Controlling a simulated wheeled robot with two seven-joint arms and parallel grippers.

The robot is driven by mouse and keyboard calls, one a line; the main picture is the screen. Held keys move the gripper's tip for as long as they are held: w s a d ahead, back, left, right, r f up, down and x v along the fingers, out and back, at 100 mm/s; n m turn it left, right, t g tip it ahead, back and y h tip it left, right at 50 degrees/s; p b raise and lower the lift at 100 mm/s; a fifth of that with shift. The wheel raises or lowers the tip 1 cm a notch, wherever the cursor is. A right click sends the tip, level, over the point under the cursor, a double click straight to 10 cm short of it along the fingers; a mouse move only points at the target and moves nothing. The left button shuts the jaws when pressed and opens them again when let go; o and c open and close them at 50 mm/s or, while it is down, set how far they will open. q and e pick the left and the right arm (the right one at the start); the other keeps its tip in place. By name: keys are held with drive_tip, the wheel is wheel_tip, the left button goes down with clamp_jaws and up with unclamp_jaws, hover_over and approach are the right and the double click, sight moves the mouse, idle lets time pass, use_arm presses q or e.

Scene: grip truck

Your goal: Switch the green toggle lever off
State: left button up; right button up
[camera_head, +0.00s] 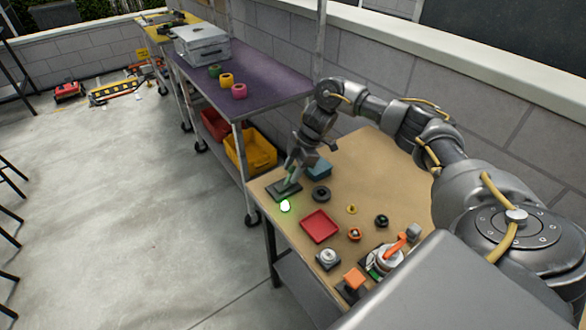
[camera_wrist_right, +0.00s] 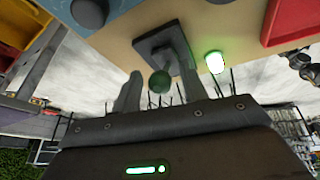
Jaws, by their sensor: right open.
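The green toggle lever shows in the right wrist view as a round dark green knob (camera_wrist_right: 159,82) standing out from a dark rectangular base plate (camera_wrist_right: 150,48). In the head view the base plate (camera_head: 284,192) lies at the far left corner of the wooden table. A green lamp (camera_head: 285,206) beside the plate is lit and also glows in the wrist view (camera_wrist_right: 214,62). My right gripper (camera_head: 290,177) is open at the lever, with one finger on each side of the knob. I cannot tell whether either finger touches it. The left gripper is not in view.
The wooden table (camera_head: 348,177) also holds a teal box (camera_head: 319,168), a black ring (camera_head: 321,194), a red tray (camera_head: 320,227), an orange-handled device (camera_head: 396,246) and several small knobs. A purple-topped cart (camera_head: 262,85) stands beyond it. Open floor lies to the left.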

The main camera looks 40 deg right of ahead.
drive_tip(key=shift+f, duration=0.1)
clamp_jaws()
idle(0.3)
